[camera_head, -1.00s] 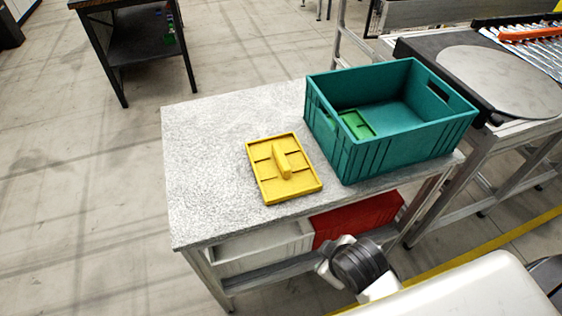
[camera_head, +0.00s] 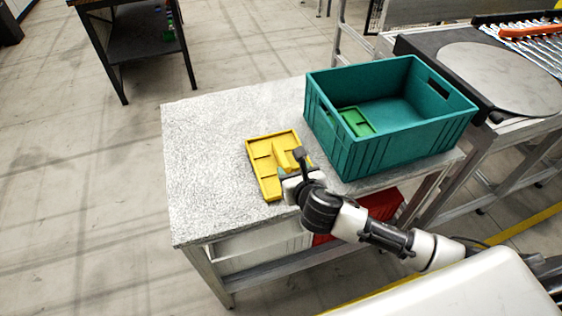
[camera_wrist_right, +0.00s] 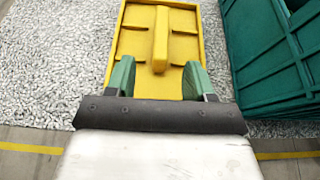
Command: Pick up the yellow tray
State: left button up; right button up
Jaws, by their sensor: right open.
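The yellow tray (camera_head: 264,166) lies flat on the speckled grey table, with a raised handle bar along its middle. It also shows in the right wrist view (camera_wrist_right: 186,48), with the handle running away from me. My right gripper (camera_head: 291,163) is over the near right part of the tray and hides that part in the head view. In the wrist view its two green fingers (camera_wrist_right: 159,78) are apart, one on each side of the handle's line, with nothing between them at the near end. Whether they touch the tray cannot be told. My left gripper is not in view.
A teal crate (camera_head: 367,158) with a green tray (camera_head: 356,121) inside stands right of the yellow tray, close to my right gripper. The table top (camera_head: 205,150) is clear on the left. A red bin (camera_head: 384,204) and a white bin (camera_head: 262,243) are below.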

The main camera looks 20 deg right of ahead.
aim_at(282, 155)
jog(key=x, duration=0.9)
jog(key=shift+w+f, duration=0.15)
jog(key=shift+w, duration=0.1)
jog(key=shift+d, duration=0.1)
jog(key=shift+c, duration=0.4)
grip_shut()
